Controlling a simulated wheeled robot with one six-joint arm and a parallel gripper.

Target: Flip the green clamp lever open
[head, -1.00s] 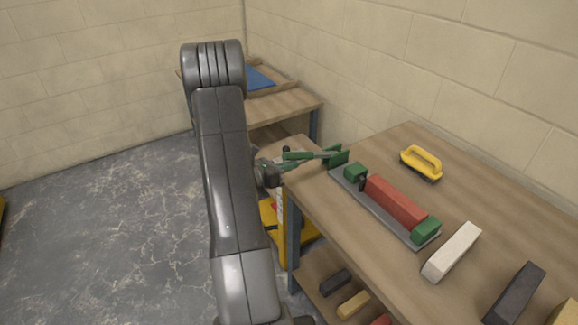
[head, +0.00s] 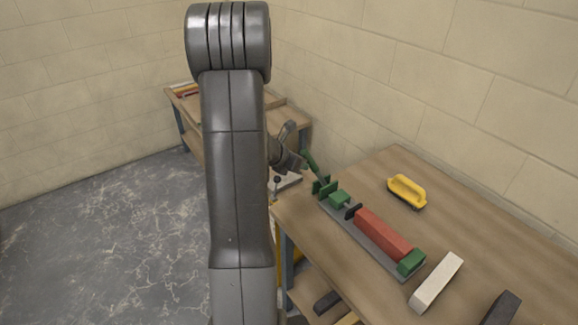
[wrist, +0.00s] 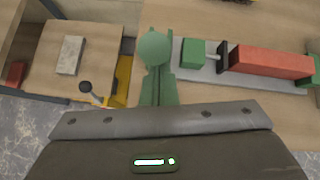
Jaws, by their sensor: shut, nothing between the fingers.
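In the wrist view the lever (wrist: 156,50) shows a rounded end, just beyond my gripper's grey body. A red brick (head: 383,234) lies on the rail between green end blocks. My gripper (head: 296,161) is shut and empty, close to the lever's left side. My arm partly hides it, so I cannot tell whether it touches the lever.
A second bench stands at the back, near the wall. Open floor (head: 110,240) is at the left.

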